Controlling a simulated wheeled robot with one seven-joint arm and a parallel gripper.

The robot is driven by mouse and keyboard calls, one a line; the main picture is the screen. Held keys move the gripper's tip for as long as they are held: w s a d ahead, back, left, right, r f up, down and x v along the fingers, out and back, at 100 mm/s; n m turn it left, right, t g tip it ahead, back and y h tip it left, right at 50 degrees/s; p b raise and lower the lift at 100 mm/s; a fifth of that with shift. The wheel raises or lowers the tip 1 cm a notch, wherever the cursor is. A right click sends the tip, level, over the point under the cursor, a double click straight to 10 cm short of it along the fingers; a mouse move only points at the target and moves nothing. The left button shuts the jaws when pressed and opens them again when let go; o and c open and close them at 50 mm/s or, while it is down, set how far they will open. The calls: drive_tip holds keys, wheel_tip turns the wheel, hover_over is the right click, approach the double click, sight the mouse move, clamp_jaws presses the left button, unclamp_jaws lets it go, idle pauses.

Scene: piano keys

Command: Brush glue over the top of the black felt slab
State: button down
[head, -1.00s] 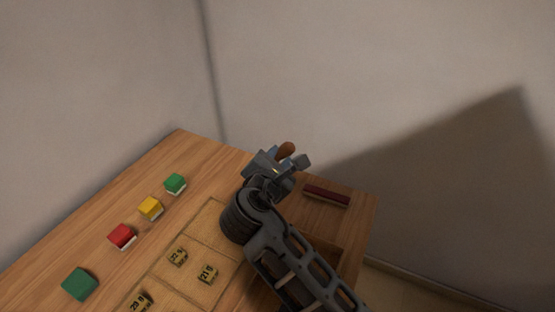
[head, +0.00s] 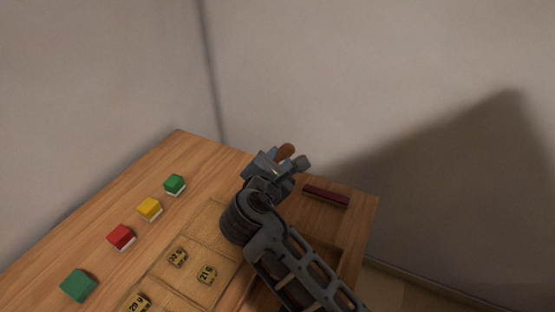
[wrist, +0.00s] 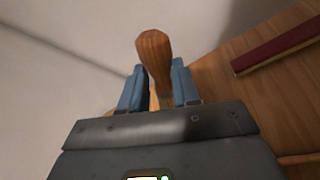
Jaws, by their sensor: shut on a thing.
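My gripper (head: 281,163) is shut on a brush, whose brown wooden handle (head: 286,152) sticks up past the fingers. In the wrist view the handle (wrist: 153,52) stands between the two blue-grey fingers (wrist: 157,86). The bristle end is hidden behind the gripper. I cannot make out a black felt slab in either view; the gripper and arm cover part of the table. A dark red bar (head: 326,195) lies on the table to the right of the gripper, apart from it, and also shows in the wrist view (wrist: 280,46).
The wooden table (head: 160,166) stands near a wall. Several coloured blocks line its left side: green (head: 175,184), yellow (head: 149,208), red (head: 121,236) and another green (head: 78,285). A tan tray (head: 203,228) with numbered pieces (head: 207,275) lies left of my arm.

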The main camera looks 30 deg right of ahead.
drive_tip(key=shift+f, duration=0.4)
idle(0.8)
wheel_tip(320, 180, up, 7)
drive_tip(key=p, duration=0.5)
drive_tip(key=shift+p, duration=0.3)
drive_tip(key=shift+s, duration=0.15)
idle(0.7)
